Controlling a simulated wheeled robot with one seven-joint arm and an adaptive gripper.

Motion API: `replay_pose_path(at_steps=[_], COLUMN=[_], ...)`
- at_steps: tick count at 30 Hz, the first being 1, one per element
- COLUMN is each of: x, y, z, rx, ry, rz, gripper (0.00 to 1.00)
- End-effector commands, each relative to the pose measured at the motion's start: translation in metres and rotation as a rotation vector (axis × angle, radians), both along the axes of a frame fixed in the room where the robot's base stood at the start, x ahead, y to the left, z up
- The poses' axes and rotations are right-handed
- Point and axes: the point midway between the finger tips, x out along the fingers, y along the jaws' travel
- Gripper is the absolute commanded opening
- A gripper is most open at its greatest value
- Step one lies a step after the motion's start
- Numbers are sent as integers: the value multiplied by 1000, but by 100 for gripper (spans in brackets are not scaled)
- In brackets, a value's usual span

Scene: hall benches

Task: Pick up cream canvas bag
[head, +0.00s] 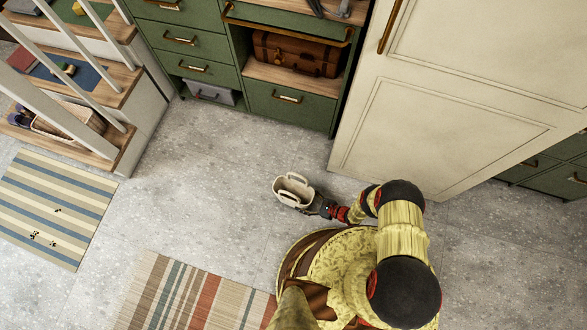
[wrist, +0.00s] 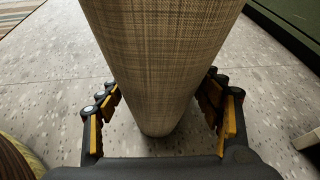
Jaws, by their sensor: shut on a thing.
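The cream canvas bag (head: 292,188) is in the middle of the head view, upright with an open top and handles. My gripper (head: 322,207) is at its lower right side in that view. In the wrist view the bag (wrist: 160,60) fills the centre as a woven tan surface. The two fingers of my gripper (wrist: 163,112) stand on either side of it, shut on the bag. The contact between the finger pads and the cloth is hard to see. Whether the bag's base touches the floor cannot be told.
Green drawers (head: 290,105) with a brown suitcase (head: 300,53) stand behind. A large cream door (head: 440,125) stands at the right. Stairs (head: 130,130) holding several items are at the left. A striped rug (head: 190,290) and a striped mat (head: 50,205) lie on the grey floor, with clear room between.

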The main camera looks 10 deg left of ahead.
Motion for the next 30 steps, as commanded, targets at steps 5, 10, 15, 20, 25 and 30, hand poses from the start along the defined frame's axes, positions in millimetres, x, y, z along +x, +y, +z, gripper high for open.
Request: replay_pose_path(at_steps=[5, 10, 15, 20, 25, 30], x=[0, 1, 1, 1, 2, 2], y=[0, 0, 0, 0, 0, 0], z=[0, 0, 0, 0, 5, 21], rx=[0, 0, 0, 0, 0, 1], ry=[0, -1, -1, -3, -2, -2], rz=[-1, -1, -1, -1, -1, 0], gripper=[50, 40, 31, 28, 28, 28])
